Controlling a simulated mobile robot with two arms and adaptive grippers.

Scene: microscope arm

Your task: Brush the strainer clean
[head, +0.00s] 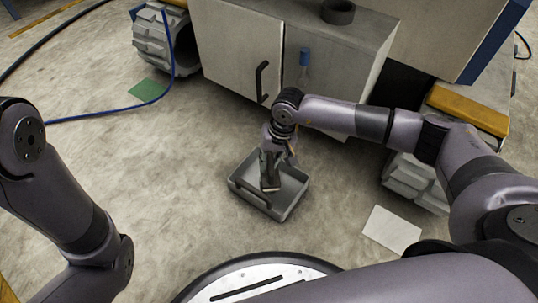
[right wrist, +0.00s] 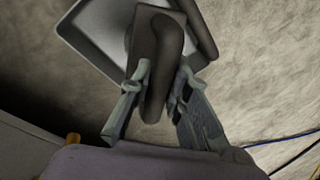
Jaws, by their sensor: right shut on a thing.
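My right gripper (head: 268,160) reaches down over a grey tray (head: 250,196) on the floor. In the right wrist view its two fingers (right wrist: 158,95) are shut on the dark, rounded handle of a brush-like thing (right wrist: 163,50). This brush extends into or just above the tray (right wrist: 85,28); whether it touches the tray floor I cannot tell. A light brownish edge shows at its lower end in the head view (head: 271,187). I cannot make out a strainer for certain. My left arm shows at the left, but its gripper is out of view.
A grey cabinet (head: 235,50) with a black handle stands behind the tray. A dark ring-shaped thing (head: 338,11) sits on top, and a small blue item (head: 304,57) is on its front. A white sheet (head: 392,230) lies right of the tray. Floor left of the tray is clear.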

